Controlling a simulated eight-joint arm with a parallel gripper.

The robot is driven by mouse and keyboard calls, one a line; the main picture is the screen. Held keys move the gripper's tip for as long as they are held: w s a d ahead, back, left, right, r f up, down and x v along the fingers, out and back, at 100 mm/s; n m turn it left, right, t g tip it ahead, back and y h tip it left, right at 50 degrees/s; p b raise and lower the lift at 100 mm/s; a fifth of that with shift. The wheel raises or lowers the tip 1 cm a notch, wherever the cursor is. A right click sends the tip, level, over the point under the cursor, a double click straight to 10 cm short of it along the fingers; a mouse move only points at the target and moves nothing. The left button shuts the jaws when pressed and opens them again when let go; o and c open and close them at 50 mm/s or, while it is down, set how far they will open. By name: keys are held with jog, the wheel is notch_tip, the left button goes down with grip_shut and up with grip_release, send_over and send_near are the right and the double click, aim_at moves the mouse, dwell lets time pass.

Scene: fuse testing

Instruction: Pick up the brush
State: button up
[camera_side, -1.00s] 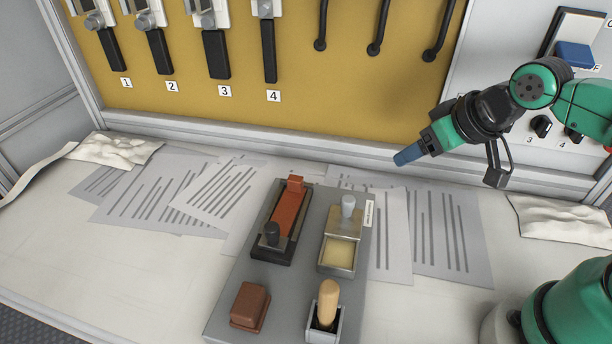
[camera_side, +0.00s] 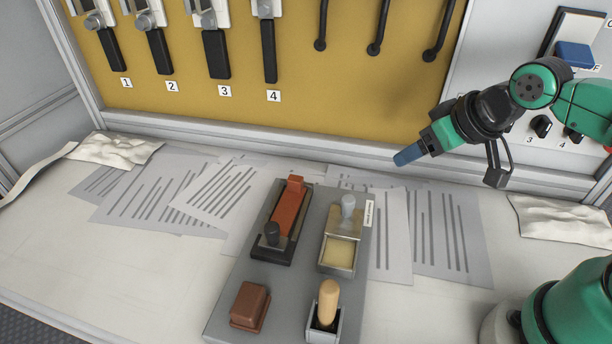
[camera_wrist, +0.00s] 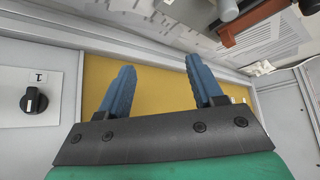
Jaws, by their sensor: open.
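The brush appears to be the piece with a pale wooden handle (camera_side: 328,301) at the front right of the grey board (camera_side: 285,280). It stands upright in a small square holder, and its lower end is hidden inside. My gripper (camera_side: 404,158) is well behind and to the right of it, above the table near the yellow panel. In the wrist view my gripper (camera_wrist: 160,72) shows two blue fingers spread apart with nothing between them. The brush cannot be made out in the wrist view.
The board also carries a black-and-red fuse unit (camera_side: 287,222), a box with a pale pad (camera_side: 338,252) and a brown block (camera_side: 250,306). Printed sheets (camera_side: 440,235) lie around it. The yellow panel (camera_side: 340,100) with hanging switches stands behind. The air between gripper and board looks free.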

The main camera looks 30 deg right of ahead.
aim_at(328, 302)
jog(key=shift+o, duration=0.2)
dwell(0.5)
jog(key=s+a+n+g, duration=0.2)
jog(key=a+n, duration=0.5)
jog(key=n, duration=0.3)
jog(key=s+a+n+g, duration=0.2)
jog(key=a+n, duration=0.5)
jog(key=n, duration=0.4)
jog(key=s+a+n+g, duration=0.3)
jog(key=a+n, duration=0.3)
jog(key=n, duration=0.5)
jog(key=shift+s+a+f, duration=0.35)
jog(key=shift+s+a, duration=0.05)
jog(key=shift+s, duration=0.2)
jog(key=shift+f, duration=2.8)
